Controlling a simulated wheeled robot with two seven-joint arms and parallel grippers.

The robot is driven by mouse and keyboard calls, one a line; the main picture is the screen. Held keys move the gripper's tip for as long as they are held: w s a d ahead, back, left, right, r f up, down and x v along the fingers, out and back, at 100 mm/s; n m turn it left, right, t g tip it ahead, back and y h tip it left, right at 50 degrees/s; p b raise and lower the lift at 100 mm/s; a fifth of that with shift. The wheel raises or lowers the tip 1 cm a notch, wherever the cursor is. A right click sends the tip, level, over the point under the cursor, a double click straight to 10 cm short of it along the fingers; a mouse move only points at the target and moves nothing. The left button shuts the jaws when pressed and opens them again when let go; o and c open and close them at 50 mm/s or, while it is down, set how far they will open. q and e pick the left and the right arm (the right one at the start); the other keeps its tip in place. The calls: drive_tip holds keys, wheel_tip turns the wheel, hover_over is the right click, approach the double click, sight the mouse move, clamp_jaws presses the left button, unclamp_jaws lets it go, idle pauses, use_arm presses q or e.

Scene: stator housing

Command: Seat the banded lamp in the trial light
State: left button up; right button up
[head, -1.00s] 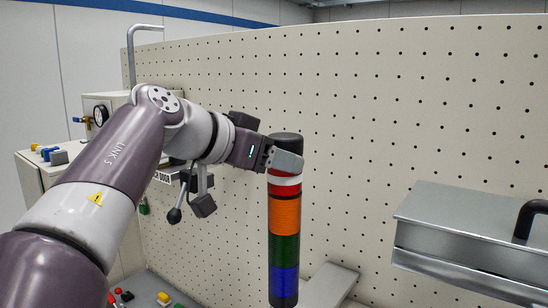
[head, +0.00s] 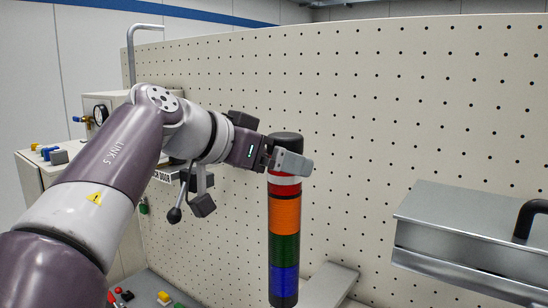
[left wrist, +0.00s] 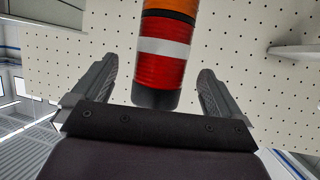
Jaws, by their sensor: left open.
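The trial light (head: 284,246) is an upright column in the middle of the head view, with blue, green and orange sections. The banded lamp (head: 285,182), red with a white band, sits in line on top of the orange section under a black cap (head: 286,139). My left gripper (head: 279,160) is open at the height of the cap and lamp, partly covering them. In the left wrist view the banded lamp (left wrist: 163,68) and its black end stand between the spread fingers (left wrist: 158,82), with space on both sides. My right gripper is out of view.
A pegboard panel (head: 400,110) stands behind the column. A metal box with a black handle (head: 470,235) is at the right. A grey ledge (head: 328,283) sits low beside the column. A cabinet with a gauge (head: 100,113) is at the left.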

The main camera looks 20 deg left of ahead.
use_arm(q)
drive_tip(key=shift+s+a+r, duration=0.15)
drive_tip(key=shift+s+a, duration=0.05)
drive_tip(key=shift+p+v, duration=0.75)
drive_tip(key=shift+v, duration=1.1)
drive_tip(key=shift+s, duration=0.1)
drive_tip(key=b+v, duration=0.1)
drive_tip(key=v, duration=1.1)
drive_tip(key=shift+s, duration=0.3)
drive_tip(key=shift+a+r, duration=0.1)
